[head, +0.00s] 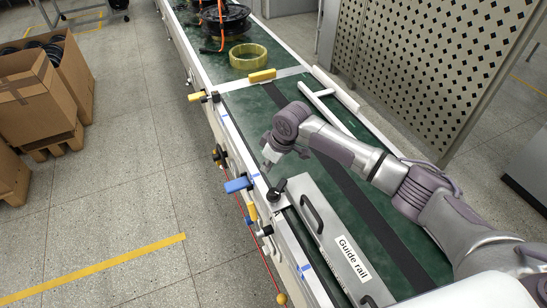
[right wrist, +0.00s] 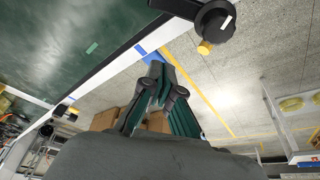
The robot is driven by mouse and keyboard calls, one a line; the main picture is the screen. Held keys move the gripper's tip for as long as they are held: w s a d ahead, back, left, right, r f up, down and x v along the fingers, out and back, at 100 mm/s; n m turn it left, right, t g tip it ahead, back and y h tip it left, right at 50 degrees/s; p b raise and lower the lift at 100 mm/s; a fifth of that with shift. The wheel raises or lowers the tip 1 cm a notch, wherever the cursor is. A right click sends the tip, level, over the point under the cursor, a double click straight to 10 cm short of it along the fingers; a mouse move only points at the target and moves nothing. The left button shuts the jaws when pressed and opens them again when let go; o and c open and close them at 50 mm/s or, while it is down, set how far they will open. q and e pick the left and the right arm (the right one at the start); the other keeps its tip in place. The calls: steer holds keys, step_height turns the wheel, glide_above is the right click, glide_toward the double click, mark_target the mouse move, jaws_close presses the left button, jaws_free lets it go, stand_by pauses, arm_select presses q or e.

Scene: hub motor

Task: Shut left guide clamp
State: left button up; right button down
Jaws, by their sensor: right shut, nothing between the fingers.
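My left gripper is out of view.
A blue lever (head: 237,185) and a yellow-tipped black knob (head: 200,97) stick out from the conveyor's left side. A yellow ring (head: 248,56) and black reel (head: 225,18) lie farther up the green belt (head: 250,110). Cardboard boxes (head: 45,90) stand left.

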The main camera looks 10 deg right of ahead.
mark_target(278, 187)
steer(key=x, duration=0.5)
steer(key=shift+d+f, duration=0.15)
steer(key=s+d+p, duration=0.1)
steer(key=d+p, duration=0.1)
steer(key=shift+s+p, duration=0.3)
steer(key=shift+s, duration=0.1)
steer(key=shift+s+d+f, duration=0.1)
steer(key=shift+s+d, duration=0.35)
steer(key=shift+d, duration=0.05)
steer(key=shift+w+a, duration=0.1)
